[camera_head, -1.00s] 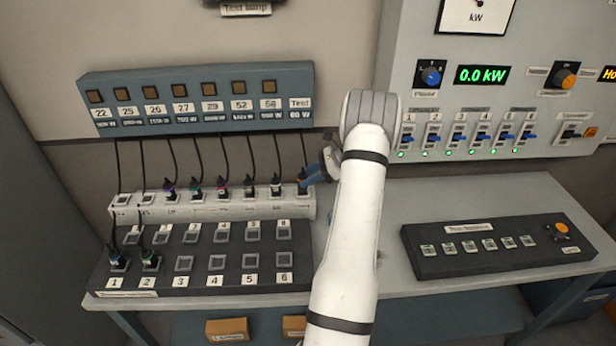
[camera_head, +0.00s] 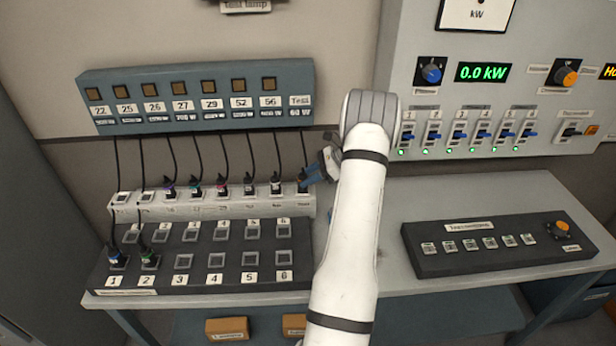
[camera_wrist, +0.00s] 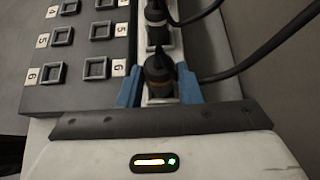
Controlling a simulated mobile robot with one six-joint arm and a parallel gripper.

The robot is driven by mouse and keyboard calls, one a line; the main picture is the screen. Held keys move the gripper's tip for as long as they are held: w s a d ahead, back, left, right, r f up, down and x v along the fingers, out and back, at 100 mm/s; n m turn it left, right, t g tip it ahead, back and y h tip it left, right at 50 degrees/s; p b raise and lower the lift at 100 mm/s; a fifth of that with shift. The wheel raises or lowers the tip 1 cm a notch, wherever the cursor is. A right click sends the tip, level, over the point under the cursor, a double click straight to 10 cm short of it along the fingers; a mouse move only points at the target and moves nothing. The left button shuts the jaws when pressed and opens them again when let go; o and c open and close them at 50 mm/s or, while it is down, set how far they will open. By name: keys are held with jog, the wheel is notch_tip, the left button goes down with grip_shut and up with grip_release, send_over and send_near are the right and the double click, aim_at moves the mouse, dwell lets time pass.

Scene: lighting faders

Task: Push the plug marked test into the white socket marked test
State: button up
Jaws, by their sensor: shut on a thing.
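The test plug (camera_head: 303,184) is a dark plug with an orange-brown band, at the right end of the white socket strip. In the wrist view the plug (camera_wrist: 160,74) stands between the two blue fingers of my gripper (camera_wrist: 160,90). My gripper (camera_head: 309,178) is shut on it, reaching in from the right in the head view. The white test socket (camera_wrist: 160,101) shows partly beneath the plug in the wrist view. The plug is lined up over or in it; its depth is hidden. A black cable rises from the plug.
Several other corded plugs stand in the white strip (camera_head: 135,211) to the left, the nearest (camera_wrist: 157,25) close to my fingers. A dark numbered socket panel (camera_head: 198,280) lies in front, with plugs in 1 and 2. A control box (camera_head: 485,262) is at right; bench between is clear.

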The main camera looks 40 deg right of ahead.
jog(key=shift+f, duration=0.55)
dwell(1.0)
jog(key=o, duration=1.2)
jog(key=shift+c, duration=0.2)
jog(key=shift+r+b, duration=0.15)
jog(key=shift+b, duration=0.15)
notch_tip(320, 180, up, 10)
jog(key=shift+f+b, duration=0.1)
jog(key=shift+b, duration=0.9)
